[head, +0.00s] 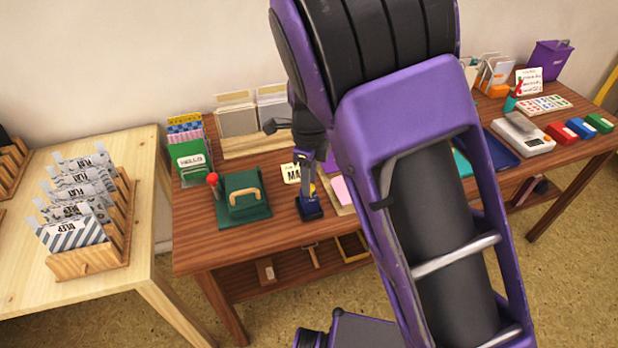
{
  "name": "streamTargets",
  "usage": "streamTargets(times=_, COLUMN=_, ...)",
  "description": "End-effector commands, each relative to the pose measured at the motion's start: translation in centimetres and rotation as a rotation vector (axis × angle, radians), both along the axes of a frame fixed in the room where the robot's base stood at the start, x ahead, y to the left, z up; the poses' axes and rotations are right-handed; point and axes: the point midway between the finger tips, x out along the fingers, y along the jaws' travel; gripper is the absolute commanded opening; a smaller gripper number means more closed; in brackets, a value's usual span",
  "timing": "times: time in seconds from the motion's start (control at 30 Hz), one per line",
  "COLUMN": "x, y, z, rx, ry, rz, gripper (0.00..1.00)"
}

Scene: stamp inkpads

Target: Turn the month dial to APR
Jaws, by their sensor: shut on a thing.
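My gripper (307,190) points down over the front of the dark red-brown table, left of my large purple arm link. It is shut on a small upright part, likely the month dial, above a dark blue base (311,211). The dial's face and setting are too small and too covered to read. A cream card (291,173) with dark letters starting "MA" stands just behind and left of the gripper. The rest of its word is hidden by my gripper.
A green press with a wooden handle (243,198) and a red-knobbed lever (213,180) stand close on the left. A pink pad (342,190) lies close on the right. My arm hides the table's middle. A scale (523,133) and colored inkpads (580,128) are far right.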

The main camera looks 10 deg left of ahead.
Motion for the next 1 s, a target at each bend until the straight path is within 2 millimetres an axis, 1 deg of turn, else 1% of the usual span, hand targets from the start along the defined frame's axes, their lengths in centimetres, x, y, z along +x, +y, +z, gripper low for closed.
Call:
streamTargets(times=0.13, x=-0.01, y=-0.07, z=0.26, rx=0.000, ry=0.002, rz=0.112, gripper=0.00)
streamTargets(times=1.0, x=0.02, y=-0.11, z=-0.01, rx=-0.001, ry=0.001, rz=0.938, gripper=0.00)
